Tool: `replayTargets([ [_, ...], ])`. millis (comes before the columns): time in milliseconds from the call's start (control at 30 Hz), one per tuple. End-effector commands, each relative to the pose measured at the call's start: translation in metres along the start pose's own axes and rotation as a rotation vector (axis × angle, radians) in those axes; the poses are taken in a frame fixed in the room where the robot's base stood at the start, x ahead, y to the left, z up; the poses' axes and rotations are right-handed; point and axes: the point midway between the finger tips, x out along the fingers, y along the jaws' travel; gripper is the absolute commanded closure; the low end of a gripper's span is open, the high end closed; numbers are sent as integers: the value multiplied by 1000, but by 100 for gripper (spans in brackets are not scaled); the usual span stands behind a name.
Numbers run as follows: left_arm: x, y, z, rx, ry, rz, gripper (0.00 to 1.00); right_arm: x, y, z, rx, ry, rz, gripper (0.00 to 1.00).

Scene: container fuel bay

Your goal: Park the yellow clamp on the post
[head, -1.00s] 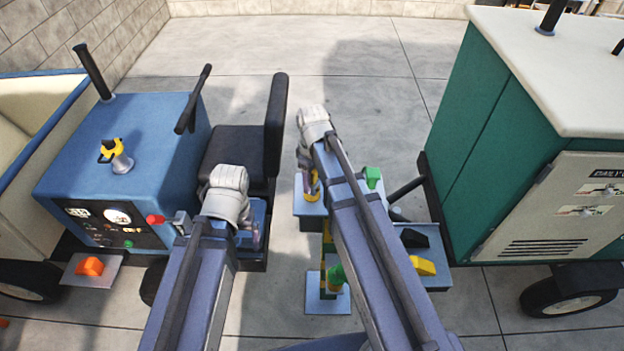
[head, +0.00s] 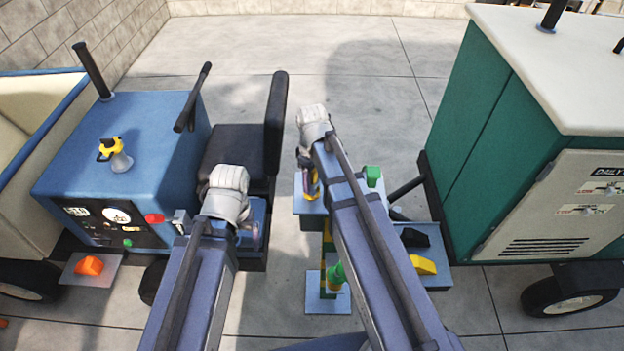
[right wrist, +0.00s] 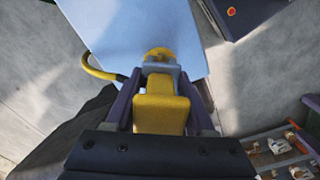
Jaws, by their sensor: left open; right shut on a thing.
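My right gripper (head: 308,183) is shut on the yellow clamp (right wrist: 160,112), which sits between its fingers in the right wrist view. In the head view only a little yellow shows at the fingertips. The clamp is over or at the light blue plate (right wrist: 118,25) of a stand; I cannot tell whether it touches. No separate post top can be made out beside the clamp. My left gripper (head: 252,238) is open and empty beside the black seat.
A blue tractor (head: 85,170) with a yellow and black fitting (head: 115,154) on its hood stands left. A green and cream cabinet cart (head: 470,150) stands right. A tray (head: 437,283) holds a yellow block (head: 423,265) and a black block (head: 413,237). The concrete floor behind is clear.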

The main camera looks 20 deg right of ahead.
Motion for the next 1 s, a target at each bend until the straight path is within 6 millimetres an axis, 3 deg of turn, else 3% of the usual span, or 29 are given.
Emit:
replayTargets([
  [933,8,1,0,0,0,0,7,8,0,0,0,0,0,100],
  [967,8,1,0,0,0,0,7,8,0,0,0,0,0,43],
  [1000,8,1,0,0,0,0,7,8,0,0,0,0,0,39],
])
